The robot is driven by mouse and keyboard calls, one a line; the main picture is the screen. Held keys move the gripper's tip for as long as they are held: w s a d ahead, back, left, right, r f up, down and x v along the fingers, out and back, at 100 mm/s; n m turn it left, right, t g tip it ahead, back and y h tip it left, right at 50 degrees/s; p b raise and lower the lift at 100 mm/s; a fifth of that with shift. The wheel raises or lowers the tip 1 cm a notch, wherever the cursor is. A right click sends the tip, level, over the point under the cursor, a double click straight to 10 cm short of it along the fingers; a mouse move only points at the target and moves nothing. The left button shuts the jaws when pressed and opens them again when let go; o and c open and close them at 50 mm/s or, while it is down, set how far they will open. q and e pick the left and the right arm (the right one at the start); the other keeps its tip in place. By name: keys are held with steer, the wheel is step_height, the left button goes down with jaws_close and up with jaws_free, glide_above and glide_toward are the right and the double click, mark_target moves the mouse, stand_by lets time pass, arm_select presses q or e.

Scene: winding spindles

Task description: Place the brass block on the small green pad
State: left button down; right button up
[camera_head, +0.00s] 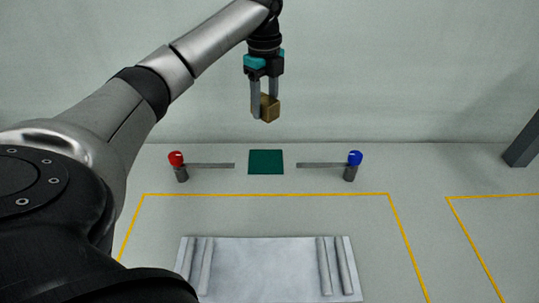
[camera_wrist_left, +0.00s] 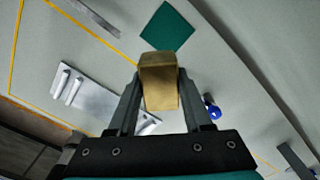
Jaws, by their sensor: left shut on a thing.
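The brass block (camera_head: 270,108) is held between the fingers of my left gripper (camera_head: 264,104), in the air above and behind the pad in the head view. The block also shows in the left wrist view (camera_wrist_left: 159,82), with a finger on each side. The small green pad (camera_head: 266,162) lies flat and bare on the pale surface. It also shows in the left wrist view (camera_wrist_left: 167,27), beyond the block and apart from it. My right gripper is not in view.
A red-topped post (camera_head: 177,160) and a blue-topped post (camera_head: 354,158) flank the pad, each with a grey bar (camera_head: 322,165) pointing inward. A silver plate with rods (camera_head: 265,262) lies in front, inside yellow lines (camera_head: 265,195). The surface around the pad is clear.

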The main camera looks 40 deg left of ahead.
arm_select(q)
steer(key=b, duration=0.3)
glide_toward(266, 168)
steer(key=shift+s+f, duration=0.1)
step_height(266, 168, down, 6)
steer(key=shift+b, duration=0.7)
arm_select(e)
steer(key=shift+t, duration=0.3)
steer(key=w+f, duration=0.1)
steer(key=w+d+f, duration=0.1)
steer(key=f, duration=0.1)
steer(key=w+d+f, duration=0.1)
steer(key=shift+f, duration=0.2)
arm_select(q)
steer(key=shift+f, duration=0.2)
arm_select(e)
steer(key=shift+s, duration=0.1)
arm_select(q)
steer(key=shift+c, duration=1.6)
jaws_free()
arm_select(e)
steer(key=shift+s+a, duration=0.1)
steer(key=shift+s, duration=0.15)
